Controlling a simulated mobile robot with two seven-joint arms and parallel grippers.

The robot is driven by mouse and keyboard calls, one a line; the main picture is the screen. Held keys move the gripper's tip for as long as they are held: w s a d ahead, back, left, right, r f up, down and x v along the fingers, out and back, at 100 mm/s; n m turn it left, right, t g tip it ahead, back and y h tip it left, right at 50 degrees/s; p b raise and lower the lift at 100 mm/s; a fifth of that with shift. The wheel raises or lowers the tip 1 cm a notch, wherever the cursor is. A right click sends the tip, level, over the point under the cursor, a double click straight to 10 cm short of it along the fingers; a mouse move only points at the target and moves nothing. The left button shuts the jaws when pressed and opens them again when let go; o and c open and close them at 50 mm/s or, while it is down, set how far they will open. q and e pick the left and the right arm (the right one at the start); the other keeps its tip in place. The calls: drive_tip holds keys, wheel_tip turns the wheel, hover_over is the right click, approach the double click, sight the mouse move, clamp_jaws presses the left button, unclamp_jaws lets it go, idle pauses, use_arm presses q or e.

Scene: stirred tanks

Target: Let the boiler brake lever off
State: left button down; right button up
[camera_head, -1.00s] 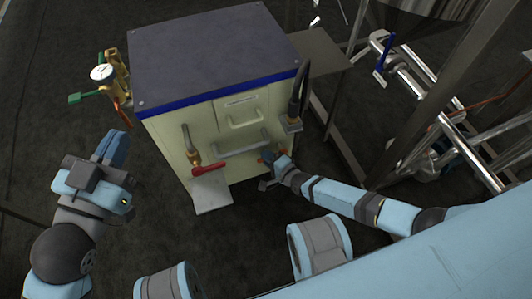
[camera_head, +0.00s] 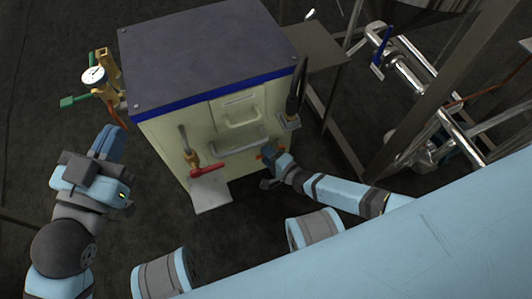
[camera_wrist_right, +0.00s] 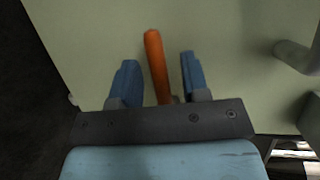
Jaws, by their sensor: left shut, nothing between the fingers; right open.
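The boiler is a cream cabinet (camera_head: 172,147) with a dark top and a blue edge band, in the middle of the head view. An orange lever (camera_wrist_right: 155,60) stands out on its cream front in the right wrist view. My right gripper (camera_wrist_right: 159,78) is open, with one blue finger on each side of this lever and a visible gap to both. In the head view my right gripper (camera_head: 270,158) is at the lower right of the front and hides most of the lever. My left gripper (camera_head: 108,142) is shut and empty, left of the cabinet.
A red valve handle (camera_head: 208,170) sits low on the front, above a pale plate (camera_head: 212,195). A grey bar handle (camera_head: 240,144) is left of my right gripper. A pressure gauge (camera_head: 93,77) with brass fittings is at the left side. Metal pipes and frames (camera_head: 425,85) stand at the right.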

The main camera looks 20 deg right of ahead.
use_arm(q)
drive_tip(key=shift+s+d+f+n+g+y+p, duration=0.15)
drive_tip(key=shift+s+d+f+n+g+p, duration=0.15)
drive_tip(key=shift+n+p, duration=0.3)
drive_tip(key=shift+s+d+f+n+g+y+p, duration=0.1)
drive_tip(key=shift+s+d+n+g+y+p, duration=0.1)
drive_tip(key=shift+s+n+p, duration=0.3)
use_arm(e)
drive_tip(key=v, duration=0.6)
drive_tip(key=shift+s+d, duration=0.2)
drive_tip(key=shift+s, duration=0.15)
use_arm(q)
drive_tip(key=shift+w+a, duration=0.1)
drive_tip(key=shift+w, duration=0.05)
use_arm(e)
drive_tip(key=shift+r, duration=0.1)
